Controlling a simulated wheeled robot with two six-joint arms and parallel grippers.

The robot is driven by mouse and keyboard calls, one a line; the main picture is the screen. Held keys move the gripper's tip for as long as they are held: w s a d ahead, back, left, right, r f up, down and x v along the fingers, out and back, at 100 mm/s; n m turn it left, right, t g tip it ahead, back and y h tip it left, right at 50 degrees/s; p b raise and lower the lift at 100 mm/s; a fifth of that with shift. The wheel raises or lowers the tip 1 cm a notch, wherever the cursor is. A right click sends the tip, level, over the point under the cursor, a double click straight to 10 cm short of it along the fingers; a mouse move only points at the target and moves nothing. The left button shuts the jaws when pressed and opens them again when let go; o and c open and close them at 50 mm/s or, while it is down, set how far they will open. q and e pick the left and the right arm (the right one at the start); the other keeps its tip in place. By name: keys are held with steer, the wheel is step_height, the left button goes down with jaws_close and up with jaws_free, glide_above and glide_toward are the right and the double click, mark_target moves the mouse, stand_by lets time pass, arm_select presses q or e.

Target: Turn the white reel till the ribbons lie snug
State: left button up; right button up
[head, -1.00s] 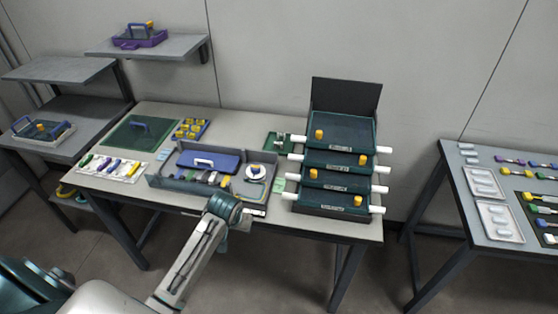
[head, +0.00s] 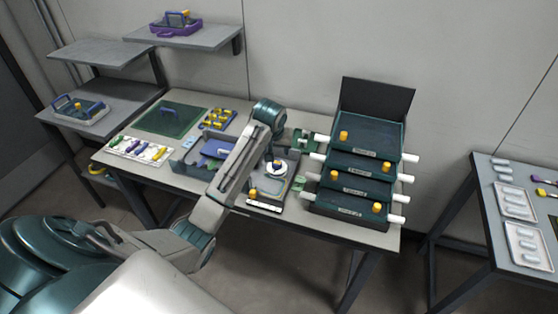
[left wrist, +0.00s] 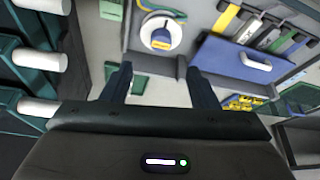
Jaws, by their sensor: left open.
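The white reel (head: 277,168) sits at the right end of the grey tray (head: 181,162) on the table. In the left wrist view the reel (left wrist: 160,34) shows as a round white disc with a yellow and blue piece at its middle. My left gripper (left wrist: 160,84) is open and empty, its two dark fingers apart, with the reel beyond the fingertips and not touched. In the head view my arm covers the middle of the tray, and the fingers cannot be made out. My right gripper is in neither view.
A stack of green drawers (head: 352,165) with white handles stands right of the tray, close beside the gripper in the wrist view. A blue lid (left wrist: 233,63) and coloured-handled tools (left wrist: 262,28) lie in the tray. Yellow pieces (head: 218,119) stand behind.

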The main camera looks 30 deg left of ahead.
mark_target(277, 162)
arm_select(q)
steer(key=p+x, duration=0.1)
steer(key=x, duration=0.3)
steer(key=p+x, duration=0.1)
steer(key=x, duration=0.4)
steer(key=shift+w+a, duration=0.15)
steer(key=shift+a, duration=0.05)
steer(key=shift+w+a+f, duration=0.1)
steer(key=shift+w+f, duration=0.15)
steer(key=shift+f, duration=0.35)
steer(key=shift+c, duration=0.2)
steer(key=c, duration=0.9)
